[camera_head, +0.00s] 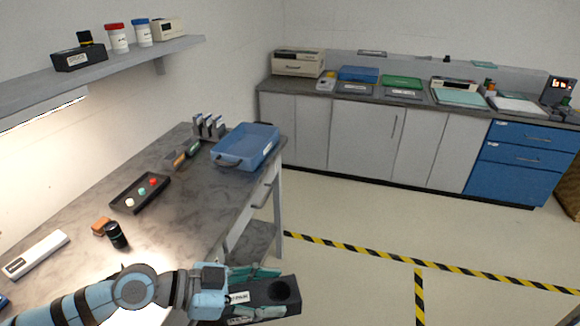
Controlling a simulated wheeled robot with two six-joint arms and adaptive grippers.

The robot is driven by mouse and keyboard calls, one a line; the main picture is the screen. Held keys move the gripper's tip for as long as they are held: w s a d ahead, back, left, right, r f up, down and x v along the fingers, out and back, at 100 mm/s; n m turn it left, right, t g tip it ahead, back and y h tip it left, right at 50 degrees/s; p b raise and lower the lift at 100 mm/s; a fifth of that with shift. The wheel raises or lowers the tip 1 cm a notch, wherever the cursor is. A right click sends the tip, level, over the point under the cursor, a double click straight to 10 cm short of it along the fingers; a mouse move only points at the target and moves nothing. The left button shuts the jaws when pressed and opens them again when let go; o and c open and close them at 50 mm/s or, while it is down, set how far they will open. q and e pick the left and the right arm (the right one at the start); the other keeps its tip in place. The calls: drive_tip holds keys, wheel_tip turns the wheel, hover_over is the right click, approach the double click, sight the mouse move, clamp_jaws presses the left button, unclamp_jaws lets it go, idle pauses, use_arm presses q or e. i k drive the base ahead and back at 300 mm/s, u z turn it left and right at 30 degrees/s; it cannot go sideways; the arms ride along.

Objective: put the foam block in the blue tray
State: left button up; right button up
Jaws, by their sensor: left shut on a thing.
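My left gripper (272,291) comes in at the bottom of the head view, with its teal fingers closed on either side of a dark block. I take this to be the foam block (290,291); it has a round dark hollow on top and small white labels. It is held beyond the table's right edge, in front of the floor. The blue tray (262,157) sits on the far end of the table, well beyond the gripper. It has a dark handle at its front, and no contents are clear inside. My right gripper is out of view.
The marbled table (190,222) holds a black tray (126,204) with small coloured pieces, an orange block (101,225), a dark cylinder (116,235) and a white box (36,254). A rack (209,127) stands behind the blue tray. A shelf (110,68) overhangs the left.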

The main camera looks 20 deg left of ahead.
sight(248, 150)
drive_tip(key=z, duration=0.45)
drive_tip(key=i, duration=2.75)
drive_tip(key=u, duration=0.8)
drive_tip(key=i, duration=1.65)
drive_tip(key=u, duration=2.1)
drive_tip(key=i, duration=0.85)
drive_tip(key=u, duration=0.7)
